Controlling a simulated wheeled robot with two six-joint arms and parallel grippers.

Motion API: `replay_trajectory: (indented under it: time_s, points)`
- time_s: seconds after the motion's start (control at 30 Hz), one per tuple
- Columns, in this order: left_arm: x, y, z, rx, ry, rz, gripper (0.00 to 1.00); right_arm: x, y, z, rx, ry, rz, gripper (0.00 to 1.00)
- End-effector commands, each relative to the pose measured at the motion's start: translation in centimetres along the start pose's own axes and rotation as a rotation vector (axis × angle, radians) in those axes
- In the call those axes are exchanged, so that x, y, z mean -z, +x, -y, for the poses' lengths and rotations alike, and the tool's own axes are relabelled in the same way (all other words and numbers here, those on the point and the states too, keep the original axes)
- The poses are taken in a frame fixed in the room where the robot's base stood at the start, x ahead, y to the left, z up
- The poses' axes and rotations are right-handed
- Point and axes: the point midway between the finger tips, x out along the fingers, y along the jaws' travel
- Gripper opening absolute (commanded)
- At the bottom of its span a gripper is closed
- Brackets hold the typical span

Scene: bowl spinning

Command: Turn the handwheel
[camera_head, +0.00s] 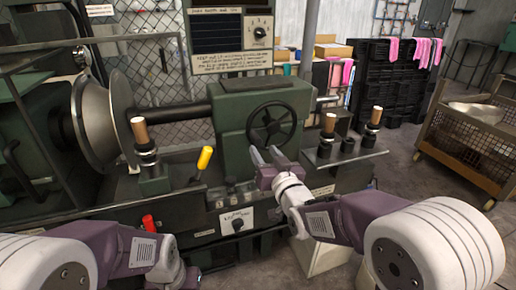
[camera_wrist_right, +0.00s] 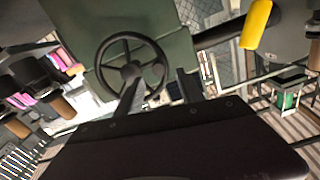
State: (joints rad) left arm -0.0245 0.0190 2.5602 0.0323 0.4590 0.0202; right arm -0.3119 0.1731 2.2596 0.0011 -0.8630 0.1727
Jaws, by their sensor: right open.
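The handwheel (camera_head: 272,124) is a dark spoked wheel on the front of the green machine housing (camera_head: 233,118). It also shows in the right wrist view (camera_wrist_right: 131,68), with its hub and spokes in sight. My right gripper (camera_head: 265,153) is open and empty, just below and in front of the wheel's lower rim. In the right wrist view its two fingers (camera_wrist_right: 156,88) point up toward the wheel's lower right side; I cannot tell whether they touch it. My left arm (camera_head: 110,252) comes in at the lower left, and its gripper's fingers are not visible.
A yellow-handled lever (camera_head: 205,158) stands left of the housing. Wooden-topped posts (camera_head: 140,131) rise left and right of it. A red knob (camera_head: 149,223) is near my left arm. Black crates (camera_head: 385,85) and a wire cart (camera_head: 470,135) stand at right, with open floor before them.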

Motion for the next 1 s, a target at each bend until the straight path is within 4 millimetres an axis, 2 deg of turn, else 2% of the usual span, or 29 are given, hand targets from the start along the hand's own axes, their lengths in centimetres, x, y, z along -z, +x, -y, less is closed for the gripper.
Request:
replay_trajectory:
  time_s: [0.03,0.23,0.5,0.7,1.0]
  points:
    - [0.0,0.4,0.0,0.0,0.0,0.0,0.36,-0.5,0.0,0.1,0.002,0.0,0.001,0.45]
    - [0.0,0.3,0.0,0.0,0.0,0.0,0.36,-0.4,0.7,0.1,0.003,0.0,0.001,0.45]
    - [-0.1,0.8,0.0,0.0,0.0,0.0,0.36,-0.4,6.1,0.1,0.003,0.0,0.001,0.45]
    - [-0.1,0.9,0.0,0.0,0.0,0.0,0.36,-0.4,8.7,0.1,0.003,0.0,0.002,0.45]
    - [-0.1,0.9,0.0,0.0,0.0,0.0,0.36,-0.3,9.1,0.1,0.003,0.0,0.002,0.45]
